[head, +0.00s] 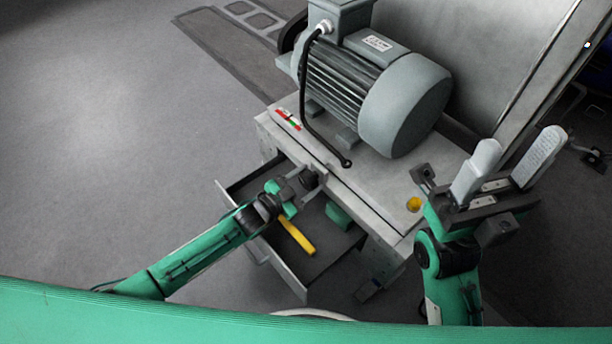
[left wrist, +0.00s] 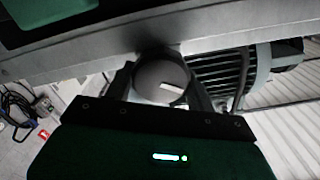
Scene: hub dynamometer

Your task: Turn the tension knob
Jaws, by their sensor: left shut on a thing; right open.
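The tension knob (left wrist: 160,82) is a round grey knob with a white pointer mark, seen in the left wrist view on the front edge of the bench. My left gripper (left wrist: 162,84) is shut on it, with a dark finger on each side. In the head view my left gripper (head: 312,177) is at the bench's front edge above the open drawer, and it hides most of the knob. My right gripper (head: 518,145) is open and empty, raised beyond the bench's right end, with pale finger pads spread apart.
A large grey motor (head: 405,100) with a black cable stands on the bench (head: 385,185). The open drawer (head: 290,268) below holds a yellow-handled item (head: 296,235) and a green block (head: 338,216). A yellow button (head: 414,204) sits at the bench's right end. The left floor is clear.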

